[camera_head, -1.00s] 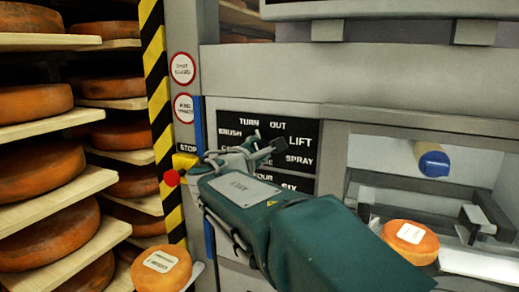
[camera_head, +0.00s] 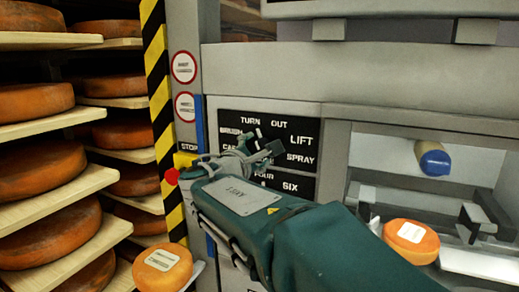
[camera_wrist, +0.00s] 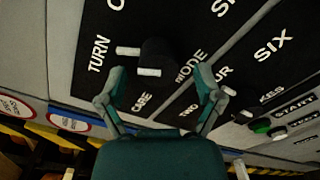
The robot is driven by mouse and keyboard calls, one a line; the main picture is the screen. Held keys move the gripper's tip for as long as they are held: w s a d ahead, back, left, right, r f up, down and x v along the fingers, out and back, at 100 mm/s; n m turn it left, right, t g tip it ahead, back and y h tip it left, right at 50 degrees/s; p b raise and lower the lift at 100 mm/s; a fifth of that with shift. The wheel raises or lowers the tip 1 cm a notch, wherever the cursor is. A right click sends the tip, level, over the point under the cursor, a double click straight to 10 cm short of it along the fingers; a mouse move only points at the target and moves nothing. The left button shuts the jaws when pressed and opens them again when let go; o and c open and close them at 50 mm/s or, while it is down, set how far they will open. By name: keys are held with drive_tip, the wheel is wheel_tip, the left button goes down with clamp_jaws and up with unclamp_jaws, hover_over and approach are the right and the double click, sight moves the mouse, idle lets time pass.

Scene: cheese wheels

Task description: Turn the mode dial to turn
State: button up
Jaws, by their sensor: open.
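The mode dial (camera_wrist: 157,60) is a black knob with a white mark on its end, on a black panel (camera_wrist: 120,20) in the wrist view. The printed word TURN (camera_wrist: 98,53) is left of it, MODE (camera_wrist: 190,66) right of it and CARE (camera_wrist: 141,102) below. A second white mark sits beside the knob towards TURN. My gripper (camera_wrist: 160,84) is open, with one finger on each side and just below the knob. I cannot tell whether either finger touches it. In the head view my gripper (camera_head: 259,147) is in front of the panel and hides much of the dial.
Cheese wheels on shelves (camera_head: 32,178) stand at the left, beside a striped post (camera_head: 160,100). A red button (camera_head: 172,176) is left of my gripper. Start buttons (camera_wrist: 261,125) show in the wrist view. A cheese wheel (camera_head: 411,240) lies in the machine's bay.

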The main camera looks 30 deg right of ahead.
drive_tip(key=v, duration=1)
drive_tip(key=shift+a, duration=0.1)
